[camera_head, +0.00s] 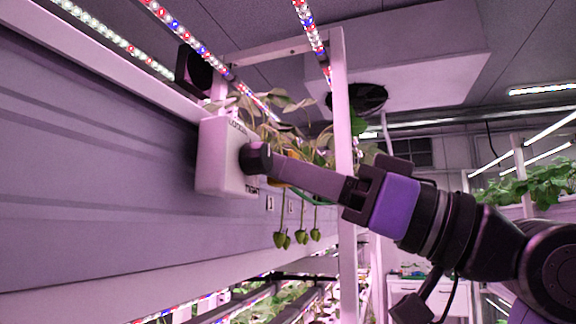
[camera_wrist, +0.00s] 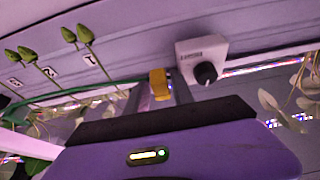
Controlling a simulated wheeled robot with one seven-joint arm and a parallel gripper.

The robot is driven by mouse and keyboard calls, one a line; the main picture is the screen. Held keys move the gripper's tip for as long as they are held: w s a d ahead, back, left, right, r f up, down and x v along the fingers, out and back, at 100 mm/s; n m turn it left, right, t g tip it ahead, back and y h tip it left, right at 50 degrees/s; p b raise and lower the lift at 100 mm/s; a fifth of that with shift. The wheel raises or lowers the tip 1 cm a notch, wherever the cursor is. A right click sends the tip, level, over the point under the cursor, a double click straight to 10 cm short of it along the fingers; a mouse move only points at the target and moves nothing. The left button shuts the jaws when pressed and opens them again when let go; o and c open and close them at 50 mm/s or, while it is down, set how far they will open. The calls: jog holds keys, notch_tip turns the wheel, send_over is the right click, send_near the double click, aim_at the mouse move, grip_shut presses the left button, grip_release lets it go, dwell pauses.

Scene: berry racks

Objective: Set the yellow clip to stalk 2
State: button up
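A yellow clip (camera_wrist: 158,84) shows in the wrist view, straight ahead of my gripper. In the head view the clip (camera_head: 291,154) is mostly hidden behind my gripper's long finger (camera_head: 308,178). Several stalks with green berries hang beside number labels. Stalk 2 (camera_wrist: 50,74) is by label 2 (camera_wrist: 47,71), between labels 1 (camera_wrist: 90,60) and 3 (camera_wrist: 14,82). The clip lies to the right of label 1 there, apart from stalk 2.
A white box (camera_head: 220,160) with a dark knob (camera_head: 256,159) is on the panel, close to my gripper; its knob also shows in the wrist view (camera_wrist: 206,73). A green band (camera_wrist: 105,86) runs below the labels. A white post (camera_head: 345,130) and leaves crowd the rack.

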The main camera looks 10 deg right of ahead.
grip_shut()
dwell(1.4)
